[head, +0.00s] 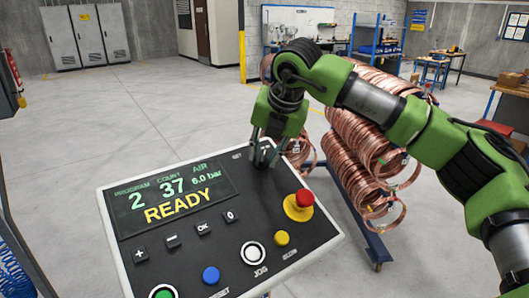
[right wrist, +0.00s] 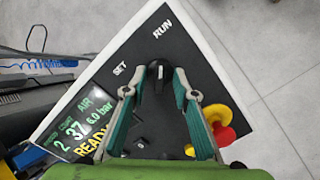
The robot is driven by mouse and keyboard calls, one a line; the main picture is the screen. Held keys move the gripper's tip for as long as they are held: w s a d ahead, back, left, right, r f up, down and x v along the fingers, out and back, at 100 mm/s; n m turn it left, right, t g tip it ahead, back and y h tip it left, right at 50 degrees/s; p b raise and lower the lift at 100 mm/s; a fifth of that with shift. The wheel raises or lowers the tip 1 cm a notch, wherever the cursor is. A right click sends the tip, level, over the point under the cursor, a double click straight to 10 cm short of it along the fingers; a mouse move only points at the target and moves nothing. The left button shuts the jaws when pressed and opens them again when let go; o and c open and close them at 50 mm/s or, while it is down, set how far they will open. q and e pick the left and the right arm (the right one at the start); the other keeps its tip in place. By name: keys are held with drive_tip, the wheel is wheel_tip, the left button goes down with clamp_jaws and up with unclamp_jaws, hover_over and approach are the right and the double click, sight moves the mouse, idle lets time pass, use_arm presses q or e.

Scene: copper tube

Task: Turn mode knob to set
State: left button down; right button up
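The mode knob (right wrist: 158,76) is a small black knob near the corner of the control panel (head: 180,262). In the right wrist view the label RUN is above it and SET to its upper left. Its pale mark looks closer to the RUN direction than to SET. My right gripper (right wrist: 156,84) is open, its fingertips on either side of the knob; firm contact is not clear. In the head view my right gripper (head: 264,160) points down at the panel's far right corner and mostly hides the knob. My left gripper is not in view.
The panel's display (head: 172,200) reads READY. A red emergency button (head: 304,198) on a yellow base is close to the right of my gripper. Several other buttons line the front. A rack of copper coils (head: 365,150) stands behind, beneath my right arm.

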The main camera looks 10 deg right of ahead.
clamp_jaws()
drive_tip(key=shift+n+b, duration=0.45)
drive_tip(key=shift+n, duration=0.15)
drive_tip(key=shift+f+n+b, duration=0.1)
drive_tip(key=shift+n+b, duration=0.45)
drive_tip(key=shift+n, duration=0.65)
drive_tip(key=n, duration=0.3)
drive_tip(key=shift+n+y+b, duration=0.3)
drive_tip(key=n, duration=0.4)
drive_tip(key=shift+d+r+n, duration=0.1)
drive_tip(key=shift+r+n, duration=0.1)
drive_tip(key=shift+n, duration=0.1)
drive_tip(key=n+p, duration=0.1)
drive_tip(key=n, duration=0.2)
drive_tip(key=n+p, duration=0.1)
drive_tip(key=n, duration=0.2)
drive_tip(key=shift+w+g+y, duration=0.1)
drive_tip(key=shift+g+y, duration=0.2)
drive_tip(key=shift+y, duration=0.1)
drive_tip(key=shift+n, duration=0.3)
